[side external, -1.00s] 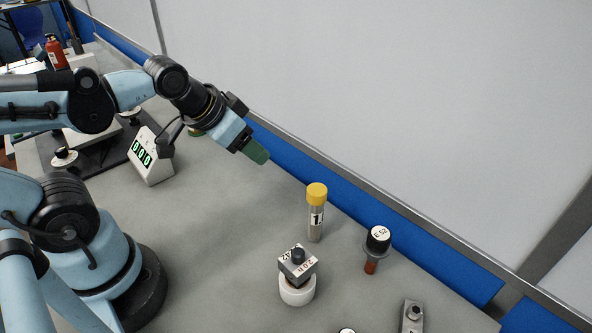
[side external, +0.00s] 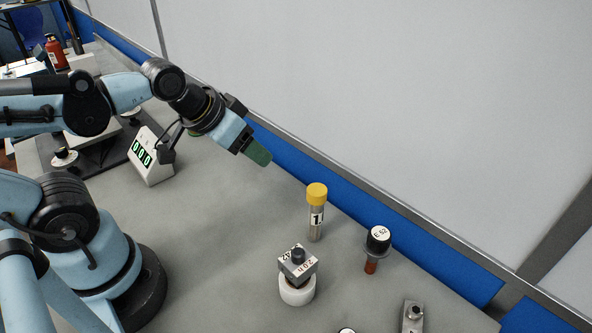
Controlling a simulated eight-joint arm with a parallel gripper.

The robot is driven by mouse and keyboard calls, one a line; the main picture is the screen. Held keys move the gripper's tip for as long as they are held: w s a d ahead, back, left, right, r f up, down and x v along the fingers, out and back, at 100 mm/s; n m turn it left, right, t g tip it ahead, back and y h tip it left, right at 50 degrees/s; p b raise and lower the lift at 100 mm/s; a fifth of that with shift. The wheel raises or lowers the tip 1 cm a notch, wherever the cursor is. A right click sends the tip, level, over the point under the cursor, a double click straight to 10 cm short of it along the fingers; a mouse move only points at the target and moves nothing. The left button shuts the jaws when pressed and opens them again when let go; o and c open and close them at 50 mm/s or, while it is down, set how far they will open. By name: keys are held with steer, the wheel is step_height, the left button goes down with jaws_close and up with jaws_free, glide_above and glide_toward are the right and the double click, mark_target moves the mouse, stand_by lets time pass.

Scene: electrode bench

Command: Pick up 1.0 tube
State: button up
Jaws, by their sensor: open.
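A tube with a yellow cap (side external: 316,212) stands upright on the grey bench. It has a white label with a dark mark, mostly turned aside, so I cannot read it in full. My gripper (side external: 260,155) is up and to the left of the tube, apart from it, tilted down to the right. It is empty. Only one green fingertip side shows clearly, and the gap between the fingers is hidden from this side.
A grey block marked 2.0 on a white round base (side external: 297,289) stands in front of the tube. A black-capped electrode marked E 52 (side external: 377,247) stands to its right. A metal piece (side external: 412,317) is at the front edge. A digital readout (side external: 149,160) stands at left. A wall runs behind.

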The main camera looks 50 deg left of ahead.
steer(key=n+g+h, duration=0.5)
steer(key=n+h, duration=0.8)
steer(key=n, duration=0.7)
glide_toward(312, 187)
steer(key=d, duration=0.1)
steer(key=x, duration=1.2)
steer(key=shift+f, duration=0.25)
steer(key=shift+a, duration=0.1)
jaws_close()
